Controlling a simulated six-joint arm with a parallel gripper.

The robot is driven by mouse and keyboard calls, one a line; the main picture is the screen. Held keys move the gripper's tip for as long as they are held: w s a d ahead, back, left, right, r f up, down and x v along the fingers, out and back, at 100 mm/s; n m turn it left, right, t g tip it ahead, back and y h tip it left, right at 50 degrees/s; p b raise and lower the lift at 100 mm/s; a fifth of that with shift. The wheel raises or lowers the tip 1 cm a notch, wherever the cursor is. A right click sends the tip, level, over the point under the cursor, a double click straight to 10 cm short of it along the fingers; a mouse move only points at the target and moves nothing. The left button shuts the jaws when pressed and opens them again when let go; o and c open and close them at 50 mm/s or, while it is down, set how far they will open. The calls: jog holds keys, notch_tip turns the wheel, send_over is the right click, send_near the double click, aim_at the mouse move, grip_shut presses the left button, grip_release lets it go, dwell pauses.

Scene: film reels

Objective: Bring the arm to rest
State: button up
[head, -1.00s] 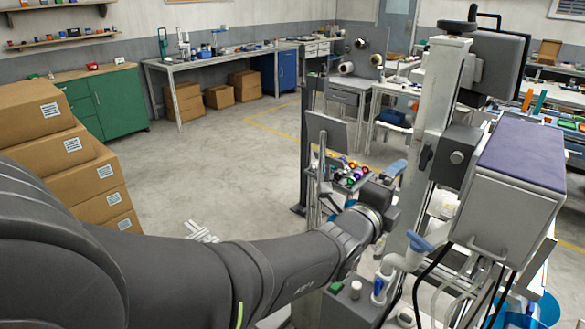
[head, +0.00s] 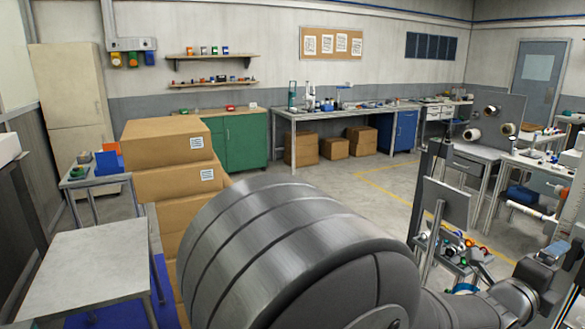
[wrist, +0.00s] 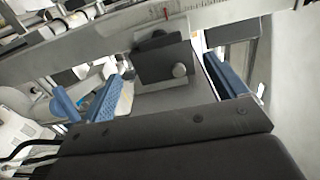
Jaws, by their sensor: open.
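My arm (head: 330,255) runs from the bottom middle of the head view toward the lower right, where its wrist (head: 520,295) stands close to grey equipment. In the wrist view my gripper (wrist: 164,84) is open, its two blue ribbed pads wide apart at left and right. Nothing shows held between them. A dark block with a round knob (wrist: 180,70) shows in the gap, behind the pads. In the head view the fingertips are hard to make out.
A light bar (wrist: 230,12) crosses the top of the wrist view. A tray of coloured small parts (head: 462,250) stands near the wrist. Stacked cartons (head: 170,185) and a bare table (head: 85,265) stand left. Open floor (head: 375,185) lies beyond the arm.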

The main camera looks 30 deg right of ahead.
aim_at(570, 256)
jog(key=d, duration=0.9)
jog(key=shift+d, duration=0.35)
jog(key=shift+a, duration=0.15)
jog(key=a, duration=1.7)
jog(key=d, duration=1.7)
jog(key=shift+d, duration=0.25)
jog(key=shift+a+n, duration=0.15)
jog(key=shift+n, duration=0.45)
jog(key=n, duration=0.5)
jog(key=shift+n, duration=0.3)
jog(key=n, duration=0.7)
